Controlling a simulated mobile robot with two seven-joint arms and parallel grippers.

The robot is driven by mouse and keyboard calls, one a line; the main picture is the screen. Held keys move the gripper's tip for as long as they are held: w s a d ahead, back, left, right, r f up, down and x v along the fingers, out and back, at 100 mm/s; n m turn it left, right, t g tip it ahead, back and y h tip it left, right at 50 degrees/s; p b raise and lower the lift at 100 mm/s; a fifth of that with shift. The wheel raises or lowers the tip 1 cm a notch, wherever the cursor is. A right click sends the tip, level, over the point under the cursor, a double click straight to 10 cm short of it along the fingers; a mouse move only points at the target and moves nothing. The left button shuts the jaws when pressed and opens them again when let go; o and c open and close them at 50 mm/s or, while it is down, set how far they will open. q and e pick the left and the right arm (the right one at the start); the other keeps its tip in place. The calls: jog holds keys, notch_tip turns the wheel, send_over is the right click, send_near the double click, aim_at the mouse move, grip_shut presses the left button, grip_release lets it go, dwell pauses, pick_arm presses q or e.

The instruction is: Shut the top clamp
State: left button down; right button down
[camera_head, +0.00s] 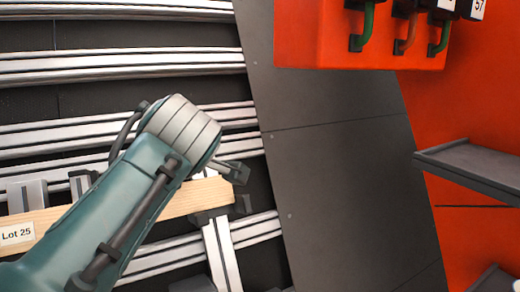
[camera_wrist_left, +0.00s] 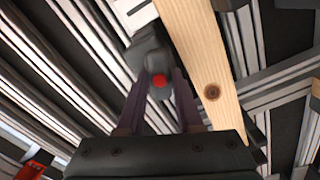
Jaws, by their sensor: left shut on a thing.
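A pale wooden plank (camera_head: 190,198) with a "Lot 25" label lies across the silver rails. It also shows in the left wrist view (camera_wrist_left: 205,70). A dark grey clamp part (camera_head: 236,172) with a short silver bar sits at the plank's right end. In the wrist view my left gripper (camera_wrist_left: 159,88) is shut on a grey clamp part (camera_wrist_left: 150,55) with a red round end, beside the plank. In the head view my arm hides the left fingers. I cannot tell how far the clamp is swung. My right gripper is not in view.
Several silver rails (camera_head: 120,65) run across a dark panel. A silver upright (camera_head: 222,255) stands below the plank. A red cabinet (camera_head: 340,35) with several hooked handles is at the upper right, and a dark shelf (camera_head: 475,165) juts out. The grey panel between is clear.

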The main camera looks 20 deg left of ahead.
pick_arm(q)
jog(key=m, duration=0.3)
jog(key=shift+m+p, duration=0.3)
jog(key=shift+p, duration=0.1)
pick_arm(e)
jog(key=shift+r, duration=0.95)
pick_arm(q)
jog(key=m+p, duration=0.3)
jog(key=m, duration=0.4)
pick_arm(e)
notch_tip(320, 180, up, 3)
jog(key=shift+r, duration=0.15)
pick_arm(q)
jog(key=shift+m+p, duration=0.3)
